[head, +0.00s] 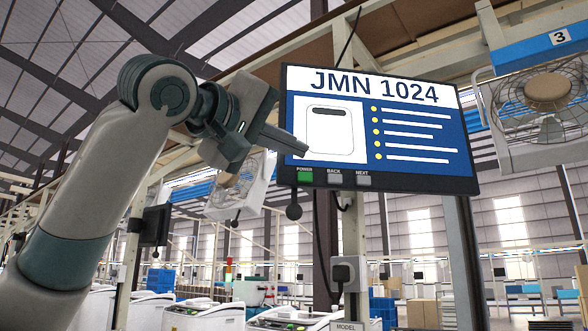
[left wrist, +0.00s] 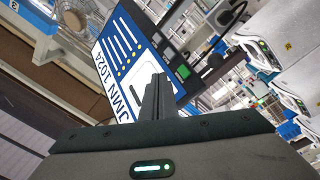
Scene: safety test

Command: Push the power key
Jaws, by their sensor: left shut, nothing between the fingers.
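A hanging monitor (head: 378,129) reads "JMN 1024" and has a row of keys along its lower bezel. The power key (head: 305,177) is green, at the left end under the label POWER. To its right are the grey BACK key (head: 335,178) and NEXT key (head: 364,180). My left gripper (head: 303,150) is shut and empty, its tips overlapping the left part of the screen above the power key. In the left wrist view the green power key (left wrist: 183,72) shows just right of the shut fingers (left wrist: 162,80). Contact with the monitor cannot be told. My right gripper is out of view.
A fan (head: 545,95) hangs at the upper right, and another fan (head: 238,185) is behind the monitor's left side. A socket box with a plug (head: 345,272) is on the post below. White machines (head: 200,315) stand lower down.

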